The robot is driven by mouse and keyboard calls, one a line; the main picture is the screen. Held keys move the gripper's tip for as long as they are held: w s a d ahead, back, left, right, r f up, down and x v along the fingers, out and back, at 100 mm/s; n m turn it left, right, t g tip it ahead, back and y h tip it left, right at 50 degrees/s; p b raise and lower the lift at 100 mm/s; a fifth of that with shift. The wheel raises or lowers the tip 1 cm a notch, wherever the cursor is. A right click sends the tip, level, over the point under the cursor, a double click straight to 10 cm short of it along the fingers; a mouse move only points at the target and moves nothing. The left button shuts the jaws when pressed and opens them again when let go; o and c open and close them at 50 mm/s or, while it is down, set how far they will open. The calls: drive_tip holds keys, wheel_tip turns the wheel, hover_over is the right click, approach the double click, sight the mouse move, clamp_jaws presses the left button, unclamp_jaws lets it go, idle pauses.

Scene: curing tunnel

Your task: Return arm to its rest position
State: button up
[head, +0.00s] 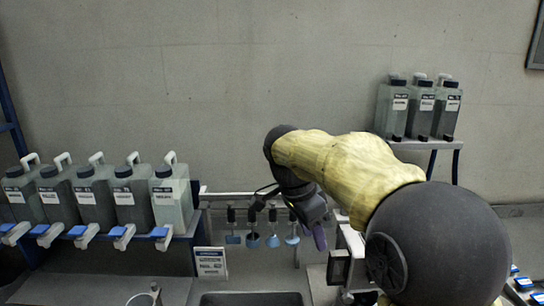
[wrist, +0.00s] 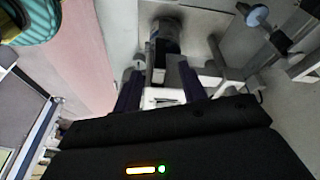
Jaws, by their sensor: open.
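My arm, with a yellow cover and dark joints, reaches from the lower right to the middle of the head view. My gripper (head: 318,232) hangs at its end, pointing down, in front of the rail of hanging tools. In the wrist view my gripper (wrist: 160,92) shows two dark purple fingers standing apart. Nothing is held between them. A dark cylindrical thing (wrist: 165,38) lies beyond the fingers, apart from them as far as I can tell.
Several grey jugs (head: 90,195) stand on a blue rack at left. Three jugs (head: 420,107) stand on a shelf at right. Blue-ended tools (head: 253,240) hang from a rail. A sink (head: 250,298) and a sign (head: 211,262) are below.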

drive_tip(key=s+d+f+n+t+y+p, duration=0.1)
drive_tip(key=s+d+f+n, duration=0.1)
drive_tip(key=s+f+n, duration=0.4)
drive_tip(key=s+d+f+n+t+y+p, duration=0.1)
drive_tip(key=s+d+f+n+y, duration=0.1)
drive_tip(key=s+f+n, duration=0.5)
wheel_tip(320, 180, down, 4)
drive_tip(key=shift+s+d+r+n+y, duration=0.1)
drive_tip(key=shift+s+d+n+y, duration=0.2)
drive_tip(key=shift+d+n, duration=0.25)
drive_tip(key=shift+c, duration=0.6)
idle(1.3)
